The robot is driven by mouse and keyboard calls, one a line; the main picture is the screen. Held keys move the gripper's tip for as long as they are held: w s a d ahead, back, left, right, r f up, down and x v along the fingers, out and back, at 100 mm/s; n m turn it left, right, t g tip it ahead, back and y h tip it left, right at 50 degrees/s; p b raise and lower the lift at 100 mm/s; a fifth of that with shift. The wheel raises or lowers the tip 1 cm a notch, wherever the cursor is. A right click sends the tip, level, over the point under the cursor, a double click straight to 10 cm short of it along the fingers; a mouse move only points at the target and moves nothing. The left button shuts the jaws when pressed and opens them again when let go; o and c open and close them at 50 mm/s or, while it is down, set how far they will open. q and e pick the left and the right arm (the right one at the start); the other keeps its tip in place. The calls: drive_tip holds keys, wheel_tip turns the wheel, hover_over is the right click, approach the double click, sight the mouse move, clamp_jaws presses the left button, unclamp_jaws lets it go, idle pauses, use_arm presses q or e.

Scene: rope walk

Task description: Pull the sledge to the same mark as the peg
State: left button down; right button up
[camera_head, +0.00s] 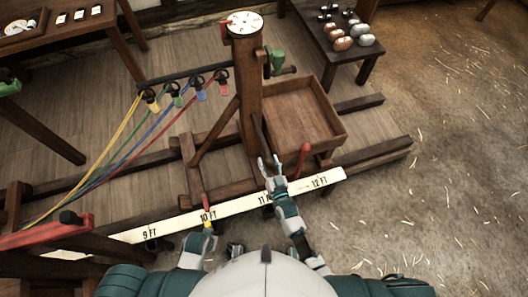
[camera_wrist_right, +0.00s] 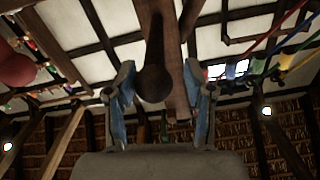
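The sledge is a dark wooden frame (camera_head: 193,160) carrying a post (camera_head: 247,85) with a round white dial on top and an open wooden tray (camera_head: 305,118). A pale rule (camera_head: 240,207) runs along the front, marked 9 FT to 12 FT. A red peg (camera_head: 303,158) stands by the rule between 11 and 12 FT. A red-tipped pointer (camera_head: 206,204) is near 10 FT. My right gripper (camera_head: 270,163) is open below the post. In the wrist view its fingers (camera_wrist_right: 161,100) are spread, with a dark round knob (camera_wrist_right: 153,83) between them in the picture; contact is unclear. My left gripper (camera_head: 236,249) is barely visible.
Yellow, green, blue and red ropes (camera_head: 150,140) run from hooks on a bar to the lower left. A red beam (camera_head: 45,234) is at lower left. A small table (camera_head: 338,48) with several rounded objects stands at the back right. Straw-strewn floor (camera_head: 455,150) is open on the right.

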drive_tip(key=shift+d+v, duration=0.2)
drive_tip(key=shift+v, duration=3.45)
drive_tip(key=s+d+f+g+h+p, duration=0.1)
drive_tip(key=s+d+f+g+p, duration=0.1)
drive_tip(key=s+d+f+g, duration=0.45)
drive_tip(key=s+d+f+g+h+p, duration=0.1)
drive_tip(key=s+f, duration=0.2)
drive_tip(key=f, duration=0.6)
use_arm(q)
drive_tip(key=s+f+p, duration=0.2)
drive_tip(key=s+f, duration=0.2)
drive_tip(key=f, duration=0.8)
drive_tip(key=shift+s+f, duration=0.2)
drive_tip(key=shift+s, duration=0.15)
use_arm(e)
drive_tip(key=s+d+f+g+h, duration=0.2)
drive_tip(key=s+d+f+g, duration=0.2)
drive_tip(key=s+d, duration=0.2)
drive_tip(key=s+d+f+g+h, duration=0.2)
drive_tip(key=s+d+f+g, duration=0.2)
drive_tip(key=s, duration=0.7)
drive_tip(key=shift+d+f, duration=0.35)
drive_tip(key=shift+d, duration=0.65)
drive_tip(key=shift+a+r, duration=0.1)
drive_tip(key=shift+a, duration=0.05)
